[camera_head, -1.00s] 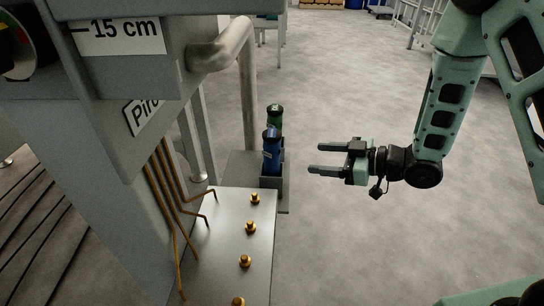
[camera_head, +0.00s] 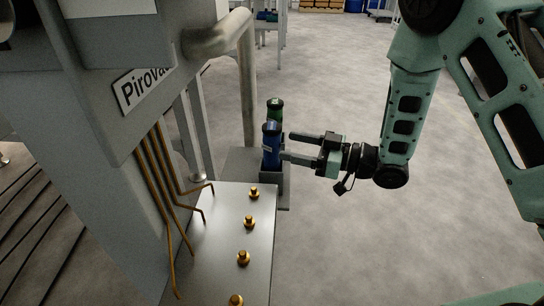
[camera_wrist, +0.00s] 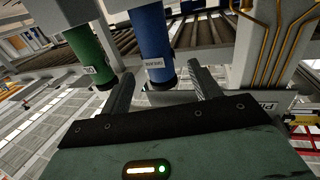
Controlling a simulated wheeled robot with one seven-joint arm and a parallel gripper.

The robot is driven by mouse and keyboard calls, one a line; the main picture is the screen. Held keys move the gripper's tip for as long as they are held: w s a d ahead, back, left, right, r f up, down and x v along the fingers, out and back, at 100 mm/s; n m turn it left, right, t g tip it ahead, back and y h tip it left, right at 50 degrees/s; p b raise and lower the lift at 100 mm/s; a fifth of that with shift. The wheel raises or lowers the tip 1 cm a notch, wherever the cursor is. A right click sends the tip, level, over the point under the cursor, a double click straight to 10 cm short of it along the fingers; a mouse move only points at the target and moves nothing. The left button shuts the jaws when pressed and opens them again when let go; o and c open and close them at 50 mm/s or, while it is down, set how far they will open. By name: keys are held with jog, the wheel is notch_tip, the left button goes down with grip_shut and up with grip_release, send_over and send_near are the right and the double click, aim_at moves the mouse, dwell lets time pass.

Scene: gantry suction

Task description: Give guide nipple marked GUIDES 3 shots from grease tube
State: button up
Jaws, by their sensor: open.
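The blue tube (camera_head: 271,150) stands upright in a small grey holder (camera_head: 284,186) beside the steel plate. In the wrist view the blue tube (camera_wrist: 152,42) carries a white label that reads GREASE. A green tube (camera_head: 275,116) stands just behind it; it also shows in the wrist view (camera_wrist: 90,58). My gripper (camera_head: 287,146) is open, with its fingertips just right of the blue tube and pointing at it. Several brass nipples stand in a row on the plate, the nearest-to-holder one (camera_head: 253,192) at the far end. No GUIDES marking is readable.
The steel plate (camera_head: 225,240) lies left of the holder, with copper pipes (camera_head: 163,190) along its left side. A grey machine column with a Pirova sign (camera_head: 143,90) and a thick bent pipe (camera_head: 222,36) rise at left. The floor at right is clear.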

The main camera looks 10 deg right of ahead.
aim_at(272, 141)
jog(key=shift+b+x, duration=1.35)
jog(key=shift+x, duration=1.7)
jog(key=shift+w+r, duration=0.1)
jog(key=shift+w, duration=0.05)
jog(key=c, duration=1.3)
